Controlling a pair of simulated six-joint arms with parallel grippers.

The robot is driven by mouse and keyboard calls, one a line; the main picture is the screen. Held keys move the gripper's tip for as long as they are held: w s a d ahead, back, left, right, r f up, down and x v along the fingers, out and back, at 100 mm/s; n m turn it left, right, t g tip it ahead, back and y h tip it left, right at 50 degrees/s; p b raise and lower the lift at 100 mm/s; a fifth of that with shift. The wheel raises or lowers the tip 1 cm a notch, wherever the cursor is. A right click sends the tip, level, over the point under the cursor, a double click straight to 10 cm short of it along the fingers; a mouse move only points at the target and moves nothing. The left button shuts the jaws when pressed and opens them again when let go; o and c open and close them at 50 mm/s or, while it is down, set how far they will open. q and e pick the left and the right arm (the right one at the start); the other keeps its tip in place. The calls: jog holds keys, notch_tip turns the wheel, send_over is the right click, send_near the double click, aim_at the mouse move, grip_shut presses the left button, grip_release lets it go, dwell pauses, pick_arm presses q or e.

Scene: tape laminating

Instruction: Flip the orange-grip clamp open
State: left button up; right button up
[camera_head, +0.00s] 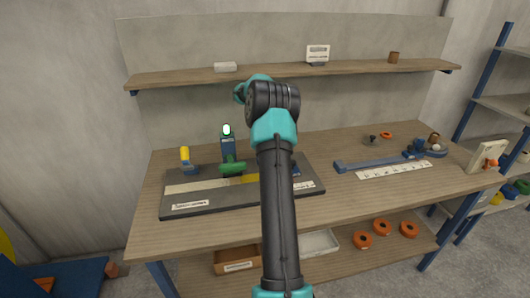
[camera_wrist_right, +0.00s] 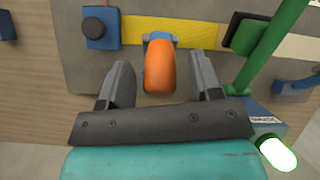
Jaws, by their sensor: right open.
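The orange grip (camera_wrist_right: 160,67) of the clamp shows in the right wrist view, attached to a small grey-blue base (camera_wrist_right: 159,38) beside a yellow strip. My right gripper (camera_wrist_right: 162,78) is open, with one finger on each side of the orange grip. There are gaps between the grip and both fingers. In the head view my right arm covers the middle of the dark board (camera_head: 180,207), and the orange-grip clamp and the gripper's fingers are hidden behind it. My left gripper is not in view.
A yellow-grip clamp (camera_head: 185,157) stands at the board's left. A green part (camera_head: 233,168) sits near the middle, beside a blue post with a lit top (camera_head: 227,130). A blue tool (camera_head: 370,162) and a white ruler (camera_head: 395,170) lie on the right of the table.

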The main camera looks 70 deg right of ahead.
notch_tip(320, 180, up, 2)
jog(key=shift+r, duration=0.1)
jog(key=shift+s+a+r, duration=0.1)
jog(key=shift+a, duration=0.15)
jog(key=s+a, duration=0.2)
jog(key=a, duration=0.5)
jog(key=s+a+r, duration=0.1)
jog(key=s+a, duration=0.2)
jog(key=a, duration=0.4)
jog(key=shift+a+r, duration=0.15)
jog(key=shift+a, duration=0.15)
jog(key=shift+s, duration=0.1)
